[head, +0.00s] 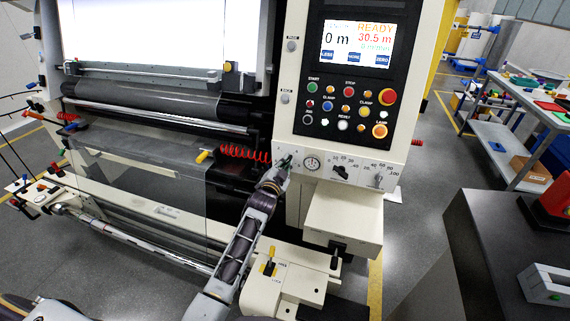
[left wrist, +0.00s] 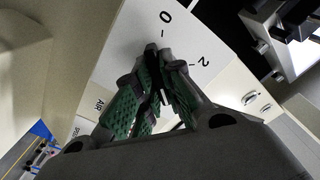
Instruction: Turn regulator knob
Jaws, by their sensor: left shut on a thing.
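My left gripper (head: 284,163) reaches up to the left end of the pale control strip (head: 300,175) under the button panel. In the left wrist view its green-padded fingers (left wrist: 162,78) are closed together on the dark regulator knob, which they mostly hide. Printed marks "0" and "2" and the word "AIR" show on the white plate (left wrist: 190,45) around the fingers. The knob's pointer direction cannot be made out. My right gripper is not in view.
Right of the gripper on the strip are a round gauge (head: 312,163) and a black dial (head: 341,172). A pale box (head: 343,220) juts out below. A red coiled hose (head: 245,153) hangs to the left. A lit screen (head: 357,45) is above.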

